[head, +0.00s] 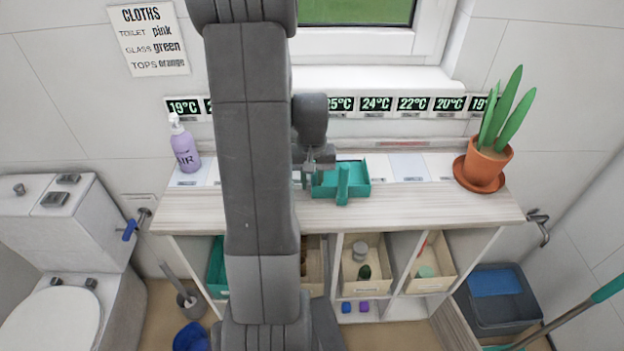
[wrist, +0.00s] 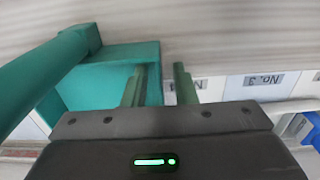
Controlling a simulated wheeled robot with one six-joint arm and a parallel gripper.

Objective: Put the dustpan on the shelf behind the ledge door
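The teal dustpan (head: 356,174) lies on the pale wooden ledge top (head: 420,206), its handle pointing toward the front edge. In the wrist view the dustpan (wrist: 100,75) fills the upper left, with its thick handle at far left. My gripper (head: 308,178) is at the dustpan's left side in the head view. In the wrist view my gripper's two fingers (wrist: 160,85) stand apart, one over the pan and one just outside its edge.
A purple pump bottle (head: 185,148) stands at the ledge's left and a potted plant (head: 488,160) at its right. Numbered pale plates and a row of temperature displays (head: 413,104) run along the back. Bins (head: 364,270) fill cubbies below. The ledge's front right is clear.

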